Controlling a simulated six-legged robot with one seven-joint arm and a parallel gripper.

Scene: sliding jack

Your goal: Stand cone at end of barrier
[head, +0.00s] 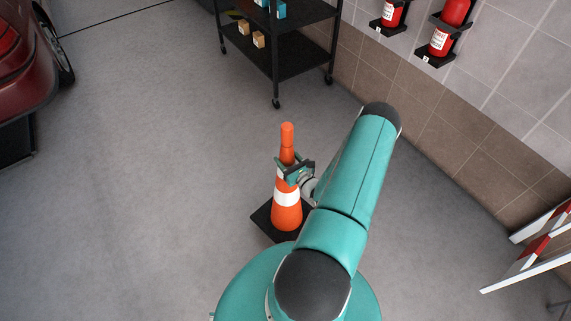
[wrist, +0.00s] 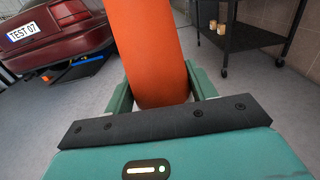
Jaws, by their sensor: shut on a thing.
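An orange traffic cone (head: 287,213) with white bands and a black square base stands upright in the middle of the head view. Whether its base touches the floor is hard to tell. My gripper (head: 290,168) is shut on the cone's upper part, coming from the right. In the wrist view the orange cone (wrist: 150,50) fills the space between the two teal fingers. A red-and-white barrier (head: 535,245) shows partly at the right edge of the head view, near the tiled wall. It is well apart from the cone, and its far end is out of frame.
A black wheeled shelf cart (head: 277,50) with small boxes stands at the back. Fire extinguishers (head: 440,42) hang on the tiled wall. A dark red car (head: 25,50) stands at the left, also seen in the wrist view. The grey floor between is clear.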

